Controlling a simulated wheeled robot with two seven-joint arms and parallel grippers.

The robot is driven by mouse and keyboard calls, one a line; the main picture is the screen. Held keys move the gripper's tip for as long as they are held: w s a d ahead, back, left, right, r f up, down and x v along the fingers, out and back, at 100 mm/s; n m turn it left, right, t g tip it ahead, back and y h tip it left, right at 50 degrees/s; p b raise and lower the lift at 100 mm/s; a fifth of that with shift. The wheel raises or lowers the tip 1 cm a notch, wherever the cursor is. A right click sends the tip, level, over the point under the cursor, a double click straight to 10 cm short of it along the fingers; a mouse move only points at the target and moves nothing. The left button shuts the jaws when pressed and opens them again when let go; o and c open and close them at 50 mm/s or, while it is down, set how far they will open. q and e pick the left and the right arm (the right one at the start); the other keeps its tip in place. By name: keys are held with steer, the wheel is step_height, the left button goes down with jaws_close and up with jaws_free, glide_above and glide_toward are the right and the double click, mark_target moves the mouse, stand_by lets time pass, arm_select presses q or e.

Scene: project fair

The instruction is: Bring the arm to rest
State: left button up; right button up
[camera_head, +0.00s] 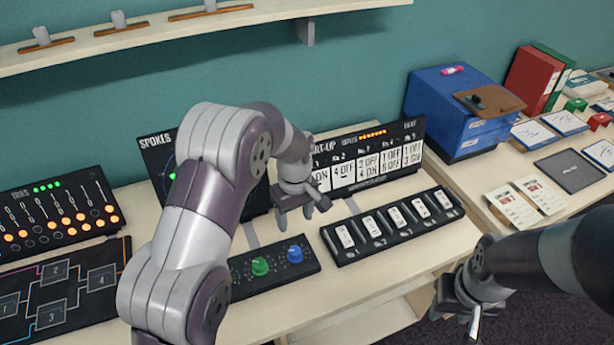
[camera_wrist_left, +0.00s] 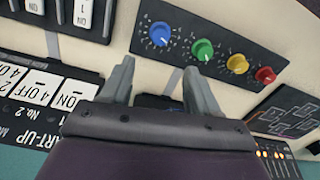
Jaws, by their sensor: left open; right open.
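My left arm (camera_head: 215,170) comes in from the left and reaches over the table to the start-up panel. My left gripper (camera_head: 305,212) is open and empty, in the air in front of the start-up board (camera_head: 375,160) and behind the knob panel (camera_head: 275,262). In the left wrist view its two fingers (camera_wrist_left: 158,88) stand apart with nothing between them. My right gripper (camera_head: 465,318) is open at the lower right, beyond the front edge of the table; nothing shows in it.
The switch panel (camera_head: 392,226) with several white rockers lies right of the knobs. The spokes board (camera_head: 157,160) is partly hidden behind my left arm. Slider (camera_head: 58,216) and numbered panels (camera_head: 60,295) are at left. A blue box (camera_head: 440,110) stands at the back right.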

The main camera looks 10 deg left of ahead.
arm_select(q)
steer(key=s+a+r+m, duration=0.1)
steer(key=s+m, duration=0.2)
steer(key=s, duration=0.3)
steer(key=s+a+r+m+t, duration=0.1)
steer(key=s+r+m, duration=0.1)
steer(key=s, duration=0.5)
steer(key=s+a+r+m, duration=0.2)
steer(key=s+m, duration=0.2)
steer(key=s, duration=0.2)
steer(key=shift+s+r+t, duration=0.25)
steer(key=shift+s+t, duration=0.05)
steer(key=shift+s, duration=0.1)
steer(key=shift+a, duration=0.1)
